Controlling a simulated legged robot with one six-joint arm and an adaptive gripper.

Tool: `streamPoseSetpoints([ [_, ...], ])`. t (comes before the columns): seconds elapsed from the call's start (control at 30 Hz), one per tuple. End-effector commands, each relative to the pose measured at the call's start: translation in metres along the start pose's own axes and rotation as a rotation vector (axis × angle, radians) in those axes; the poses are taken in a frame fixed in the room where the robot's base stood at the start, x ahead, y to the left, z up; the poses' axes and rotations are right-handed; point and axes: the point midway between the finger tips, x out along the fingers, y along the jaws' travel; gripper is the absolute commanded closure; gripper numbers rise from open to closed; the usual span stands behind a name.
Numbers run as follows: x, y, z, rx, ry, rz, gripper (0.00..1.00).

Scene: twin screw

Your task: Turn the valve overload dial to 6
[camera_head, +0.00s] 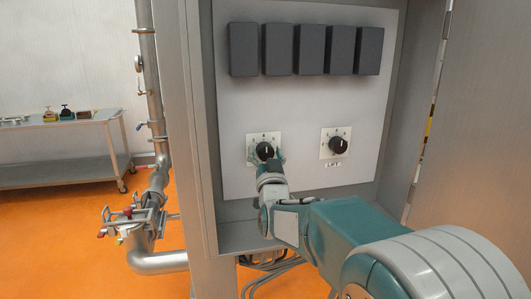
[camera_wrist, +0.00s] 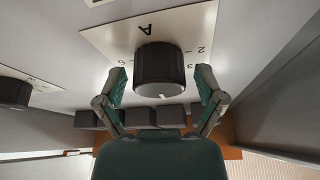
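Two black dials on white plates are on the cabinet's panel. The left dial (camera_head: 264,150) has my gripper (camera_head: 267,160) right in front of it, and its lower plate is hidden. In the wrist view this dial (camera_wrist: 160,66) sits between the two spread fingers of my gripper (camera_wrist: 160,78), with a gap on each side. Its plate (camera_wrist: 190,32) appears upside down with an A and several digits, including 2 and 3. A white pointer mark shows on the dial's lower edge there. The right dial (camera_head: 338,146) has a label that seems to read LIFT; it stands apart.
Several dark boxes (camera_head: 309,45) are mounted in a row above the dials. The cabinet's side walls (camera_head: 204,120) flank the panel. Pipes with valves (camera_head: 150,200) stand to the left, and a metal table (camera_head: 70,155) with small items is farther back.

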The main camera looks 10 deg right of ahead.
Motion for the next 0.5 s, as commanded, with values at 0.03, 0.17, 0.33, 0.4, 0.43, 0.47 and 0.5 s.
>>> streamPoseSetpoints([
  [0.03,-0.0001,0.0,-0.0001,0.0,0.0,0.0,0.51],
  [0.17,-0.0001,-0.0002,-0.0002,0.0,0.0,0.0,0.89],
  [0.33,0.0,-0.0004,-0.0004,0.002,0.001,0.0,0.89],
  [0.4,0.0,-0.0005,-0.0005,0.007,0.001,0.002,0.89],
  [0.43,0.0,-0.0005,-0.0006,0.011,0.001,0.004,0.89],
  [0.47,0.0,-0.0006,-0.0006,0.016,0.002,0.006,0.89],
  [0.5,0.0,-0.0007,-0.0006,0.025,0.002,0.009,0.89],
])
